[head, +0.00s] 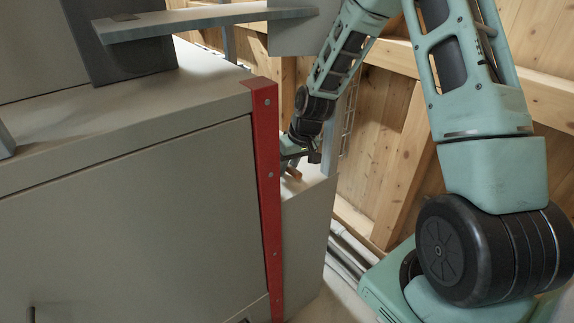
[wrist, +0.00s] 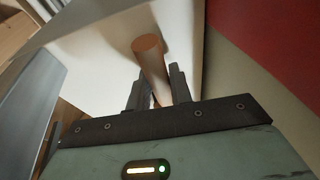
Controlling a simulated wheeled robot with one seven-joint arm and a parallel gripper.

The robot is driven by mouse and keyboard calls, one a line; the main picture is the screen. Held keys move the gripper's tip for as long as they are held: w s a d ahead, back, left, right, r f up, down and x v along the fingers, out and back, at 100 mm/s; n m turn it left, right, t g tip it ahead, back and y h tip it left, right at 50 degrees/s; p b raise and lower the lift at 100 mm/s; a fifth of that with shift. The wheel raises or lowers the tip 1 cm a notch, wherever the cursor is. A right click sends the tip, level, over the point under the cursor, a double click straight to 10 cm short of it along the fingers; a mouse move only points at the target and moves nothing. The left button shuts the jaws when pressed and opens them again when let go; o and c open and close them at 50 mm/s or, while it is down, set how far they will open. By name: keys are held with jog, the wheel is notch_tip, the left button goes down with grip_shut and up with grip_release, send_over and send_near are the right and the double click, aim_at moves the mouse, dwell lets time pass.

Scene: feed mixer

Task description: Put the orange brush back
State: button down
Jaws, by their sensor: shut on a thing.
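The orange brush shows in the wrist view as a round orange handle (wrist: 148,55) with its end toward the camera. My gripper (wrist: 157,90) is shut on this handle, one dark finger on each side. The brush's bristles are not visible in the wrist view. In the head view my gripper (head: 291,160) is small and partly hidden behind the red post. A small orange-brown bit of the brush (head: 294,174) shows just below it, over the pale low cabinet (head: 307,225). I cannot tell whether the brush touches the cabinet.
A red riveted post (head: 268,200) edges the large grey cabinet (head: 140,220) to the left of my gripper. A grey shelf plate (head: 200,20) juts out above the cabinet. A wooden wall (head: 385,150) stands behind, and pipes (head: 350,262) run along the floor.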

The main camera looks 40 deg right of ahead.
jog(key=shift+f, duration=0.2)
jog(key=c, duration=1.3)
grip_release()
jog(key=shift+r, duration=0.1)
jog(key=shift+o, duration=0.2)
jog(key=b+v, duration=0.1)
jog(key=v, duration=0.6)
jog(key=shift+r+b, duration=0.35)
jog(key=shift+s, duration=0.1)
